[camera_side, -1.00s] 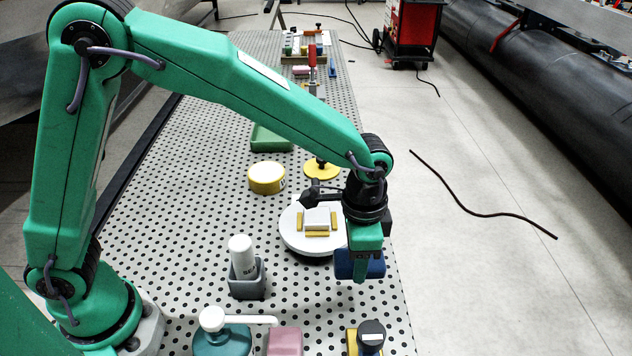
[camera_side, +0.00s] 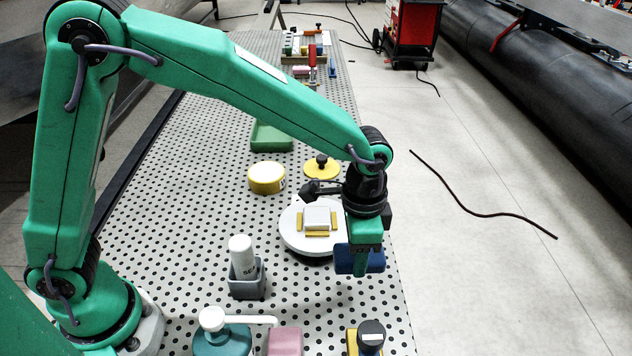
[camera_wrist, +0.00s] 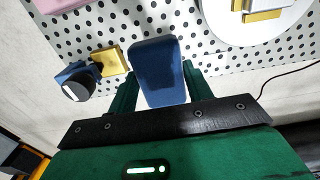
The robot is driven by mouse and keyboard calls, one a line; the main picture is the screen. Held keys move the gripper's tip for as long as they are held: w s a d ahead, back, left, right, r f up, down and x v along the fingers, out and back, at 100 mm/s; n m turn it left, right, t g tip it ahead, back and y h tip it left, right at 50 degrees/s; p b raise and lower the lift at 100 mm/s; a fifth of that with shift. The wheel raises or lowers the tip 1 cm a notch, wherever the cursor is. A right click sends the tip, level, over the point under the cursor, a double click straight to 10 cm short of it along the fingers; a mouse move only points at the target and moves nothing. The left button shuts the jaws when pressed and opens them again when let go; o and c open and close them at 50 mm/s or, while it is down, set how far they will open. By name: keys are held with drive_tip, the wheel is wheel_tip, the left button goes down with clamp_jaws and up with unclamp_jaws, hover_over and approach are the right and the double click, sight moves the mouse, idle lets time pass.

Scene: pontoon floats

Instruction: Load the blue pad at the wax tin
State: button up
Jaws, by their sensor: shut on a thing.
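The blue pad (camera_side: 376,262) is a small dark blue block. My gripper (camera_side: 361,268) is shut on it and holds it at the right edge of the perforated table. In the wrist view the pad (camera_wrist: 157,62) sits between the two green fingers of my gripper (camera_wrist: 158,88). The likely wax tin (camera_side: 267,179) is a round yellow tin with a pale top, behind and left of my gripper. A yellow lid-like disc with a black knob (camera_side: 322,167) lies to its right.
A round white turntable (camera_side: 290,238) bearing a pale block and yellow strips stands close left of my gripper. A bottle in a grey holder (camera_side: 246,280), a teal dispenser (camera_side: 225,340), a pink block (camera_side: 285,341) and a dark-knobbed item (camera_side: 371,335) stand in front. A green tray (camera_side: 272,136) lies behind.

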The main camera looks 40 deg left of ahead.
drive_tip(key=w+a, duration=0.2)
drive_tip(key=a, duration=0.1)
drive_tip(key=w+a+n, duration=0.1)
drive_tip(key=w+a, duration=0.1)
drive_tip(key=a, duration=0.1)
drive_tip(key=w+a+n, duration=0.1)
drive_tip(key=w+a, duration=0.1)
drive_tip(key=a, duration=0.1)
drive_tip(key=shift+w+a+r, duration=0.2)
drive_tip(key=w+a+n, duration=0.1)
drive_tip(key=a, duration=0.2)
drive_tip(key=w+a, duration=0.1)
drive_tip(key=a, duration=0.2)
drive_tip(key=w+a+n, duration=0.1)
drive_tip(key=a, duration=0.2)
drive_tip(key=shift+w+a+r+n, duration=0.1)
drive_tip(key=shift+w+a+n, duration=0.15)
drive_tip(key=shift+w+n, duration=0.05)
drive_tip(key=w+a+n, duration=0.1)
drive_tip(key=a+n, duration=0.1)
drive_tip(key=a, duration=0.8)
drive_tip(key=n, duration=0.2)
hover_over(265, 172)
drive_tip(key=shift+r, duration=0.3)
drive_tip(key=shift+f, duration=0.25)
drive_tip(key=shift+f, duration=2.75)
drive_tip(key=shift+f, duration=0.55)
drive_tip(key=shift+r, duration=0.15)
